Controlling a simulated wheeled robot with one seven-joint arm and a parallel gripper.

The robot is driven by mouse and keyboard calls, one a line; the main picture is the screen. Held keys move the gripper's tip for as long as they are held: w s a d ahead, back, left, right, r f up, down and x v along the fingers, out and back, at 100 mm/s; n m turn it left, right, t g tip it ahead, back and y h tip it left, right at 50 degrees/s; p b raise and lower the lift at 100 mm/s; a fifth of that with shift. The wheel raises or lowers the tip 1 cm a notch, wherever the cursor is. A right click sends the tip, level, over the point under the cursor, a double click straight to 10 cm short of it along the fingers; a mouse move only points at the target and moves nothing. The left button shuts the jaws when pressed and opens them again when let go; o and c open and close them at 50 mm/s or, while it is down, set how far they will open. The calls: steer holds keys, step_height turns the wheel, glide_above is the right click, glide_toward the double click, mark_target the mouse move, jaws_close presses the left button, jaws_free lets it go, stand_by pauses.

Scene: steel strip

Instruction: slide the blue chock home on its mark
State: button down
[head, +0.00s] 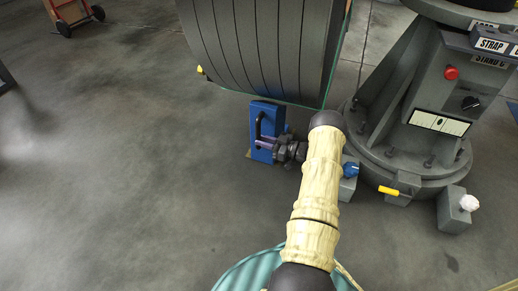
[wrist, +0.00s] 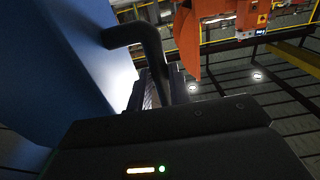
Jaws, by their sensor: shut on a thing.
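The blue chock (head: 267,112) stands upright on the floor below the grey steel coil (head: 270,45), near the coil's lower left. A black handle (head: 258,126) is on its side. My gripper (head: 283,148) is at the chock's right side, shut on the handle. In the wrist view the chock's blue face (wrist: 60,70) fills the left, and the bent black handle (wrist: 138,36) runs down to my gripper (wrist: 160,95). A bit of yellowish mark (head: 249,154) shows on the floor at the chock's base; the rest of it is hidden.
A grey stand (head: 420,130) with a red button (head: 450,73), a black knob and a yellow lever (head: 388,191) stands close on the right. A small block with a blue knob (head: 350,169) is beside my arm.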

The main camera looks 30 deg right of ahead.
steer(key=shift+w+d+b, duration=0.75)
steer(key=shift+d+b, duration=0.15)
steer(key=shift+d, duration=0.1)
steer(key=c, duration=1.2)
jaws_free()
steer(key=p+v, duration=0.4)
steer(key=v, duration=0.3)
steer(key=shift+s+d+p, duration=0.15)
steer(key=shift+s+p, duration=0.05)
steer(key=shift+p, duration=0.15)
